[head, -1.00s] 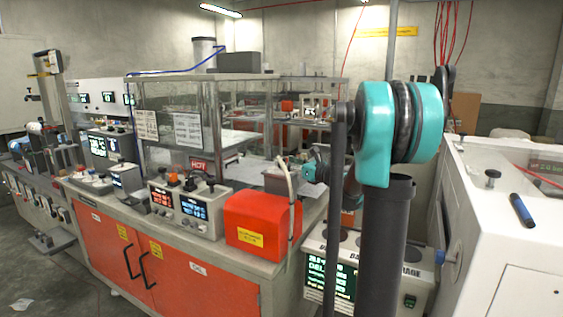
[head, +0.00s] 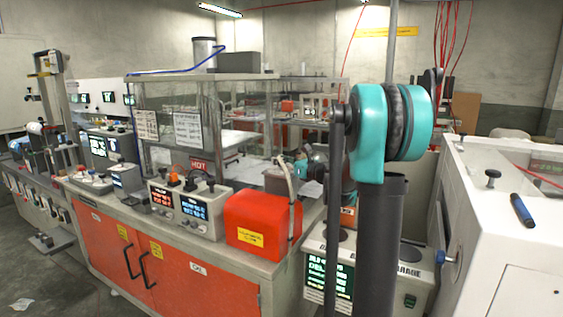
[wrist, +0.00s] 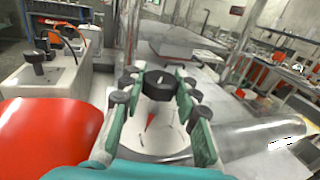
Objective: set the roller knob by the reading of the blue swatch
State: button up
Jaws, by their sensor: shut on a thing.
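In the wrist view, my gripper (wrist: 159,80) has its green fingers with black pads on both sides of a black knob (wrist: 158,86) with a white mark. It is shut on this knob. Below the knob is a pale round face with a red pointer (wrist: 151,120). In the head view, my teal wrist shows past the red box, and the fingertips are hidden. I cannot make out a blue swatch or its reading in either view.
A red box (head: 262,222) stands beside my wrist at the counter's edge. Left of it are display units (head: 190,208) with knobs. A glass-sided enclosure (head: 165,115) stands behind. A white machine (head: 495,215) with a blue cylinder (head: 522,210) stands at right.

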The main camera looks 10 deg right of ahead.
jog(key=shift+m+t+h, duration=0.3)
jog(key=shift+m+h, duration=0.1)
jog(key=shift+h, duration=0.1)
jog(key=shift+c, duration=0.5)
jog(key=shift+s+a+m+t+h, duration=0.1)
jog(key=shift+a+m+t+h, duration=0.05)
jog(key=shift+m+t+h, duration=0.55)
jog(key=m+h, duration=0.2)
jog(key=h, duration=0.1)
jog(key=m+t+h, duration=0.1)
jog(key=m+h, duration=0.1)
jog(key=h, duration=0.1)
jog(key=shift+a+t+h, duration=0.1)
jog(key=shift+t+h, duration=0.2)
jog(key=shift+h, duration=0.1)
jog(key=m+h, duration=0.2)
jog(key=h, duration=0.2)
jog(key=m+g+h, duration=0.1)
jog(key=m+h, duration=0.2)
jog(key=h, duration=0.1)
jog(key=shift+m, duration=0.3)
jog(key=shift+d+h, duration=0.2)
jog(key=shift+h, duration=0.1)
jog(key=o, duration=1.2)
